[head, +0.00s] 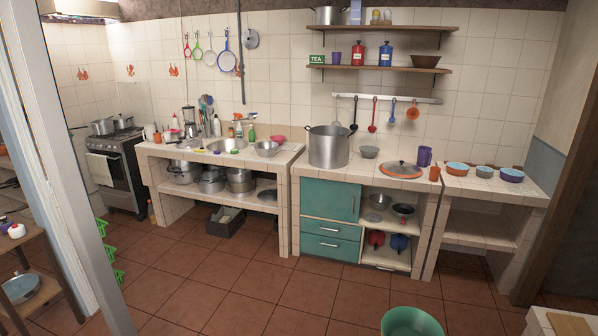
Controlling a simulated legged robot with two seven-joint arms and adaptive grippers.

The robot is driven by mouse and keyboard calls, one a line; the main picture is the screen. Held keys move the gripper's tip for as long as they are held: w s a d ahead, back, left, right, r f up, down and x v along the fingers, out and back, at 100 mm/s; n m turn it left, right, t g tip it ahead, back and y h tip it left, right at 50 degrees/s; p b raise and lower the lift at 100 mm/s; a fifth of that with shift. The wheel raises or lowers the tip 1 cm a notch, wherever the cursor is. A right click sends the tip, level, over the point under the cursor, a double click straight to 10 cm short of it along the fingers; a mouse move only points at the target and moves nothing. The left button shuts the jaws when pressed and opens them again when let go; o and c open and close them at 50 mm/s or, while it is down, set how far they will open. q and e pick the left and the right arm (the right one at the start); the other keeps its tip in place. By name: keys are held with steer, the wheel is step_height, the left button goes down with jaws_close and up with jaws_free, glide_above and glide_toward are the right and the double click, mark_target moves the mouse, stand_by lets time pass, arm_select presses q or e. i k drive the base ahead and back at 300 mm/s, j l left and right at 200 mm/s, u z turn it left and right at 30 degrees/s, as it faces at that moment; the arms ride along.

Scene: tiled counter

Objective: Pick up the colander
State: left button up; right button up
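I cannot tell for sure which thing is the colander. A metal bowl (266,148) stands on the tiled counter right of the sink, and a smaller grey metal bowl (369,152) stands right of the large pot. Holes are too small to make out in either. Round strainers hang on the wall at the left, the largest with a blue rim (227,62). Neither of my grippers is in view.
The tiled counter (310,172) holds a large pot (328,146), an orange-rimmed lidded dish (403,170) and several bowls at right. A green tub (411,322) stands on the floor in front. A pale post (75,150) rises at left. The middle floor is clear.

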mark_target(266, 150)
steer(key=i+u, duration=0.1)
steer(key=i, duration=0.65)
steer(key=i+l+u, duration=0.1)
steer(key=i, duration=0.7)
steer(key=i+l+u, duration=0.1)
steer(key=i, duration=0.65)
steer(key=i+z, duration=0.15)
steer(key=i, duration=1)
steer(key=i+z, duration=0.15)
steer(key=i, duration=1)
